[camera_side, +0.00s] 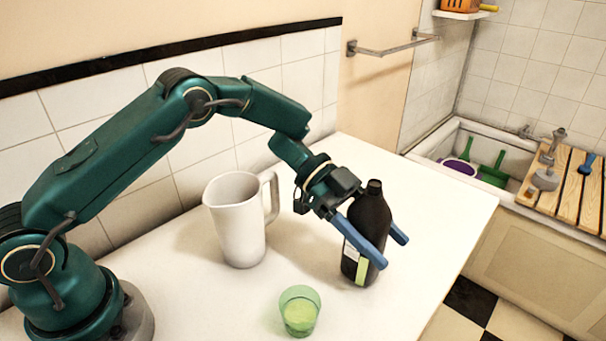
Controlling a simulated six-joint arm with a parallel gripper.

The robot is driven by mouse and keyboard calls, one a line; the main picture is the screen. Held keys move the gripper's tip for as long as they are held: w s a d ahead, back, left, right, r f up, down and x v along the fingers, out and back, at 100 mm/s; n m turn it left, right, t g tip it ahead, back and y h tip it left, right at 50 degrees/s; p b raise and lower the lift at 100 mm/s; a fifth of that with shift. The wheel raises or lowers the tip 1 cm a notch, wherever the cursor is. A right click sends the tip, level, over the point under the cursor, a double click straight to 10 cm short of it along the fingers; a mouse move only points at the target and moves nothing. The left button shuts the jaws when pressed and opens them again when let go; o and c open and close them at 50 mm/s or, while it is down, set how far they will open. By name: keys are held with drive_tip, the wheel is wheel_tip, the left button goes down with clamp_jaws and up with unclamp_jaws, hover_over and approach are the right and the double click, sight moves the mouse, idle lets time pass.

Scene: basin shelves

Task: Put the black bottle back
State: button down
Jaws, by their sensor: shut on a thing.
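The black bottle (372,214) stands upright, or nearly so, at the right part of the white table, with a pale and green label low on its front. My gripper (384,252) reaches it from the left, with its two blue fingers on either side of the bottle's body. The fingers are shut on the bottle. I cannot tell whether the bottle's base touches the table or is slightly above it.
A white pitcher (238,222) stands left of the bottle, close under my arm. A green cup (299,311) stands in front. The table (440,205) is clear to the right. Beyond it are a basin (440,142) with green and purple items and a wooden rack (560,190).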

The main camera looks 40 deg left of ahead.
drive_tip(key=shift+f, duration=0.35)
drive_tip(key=shift+c, duration=0.4)
unclamp_jaws()
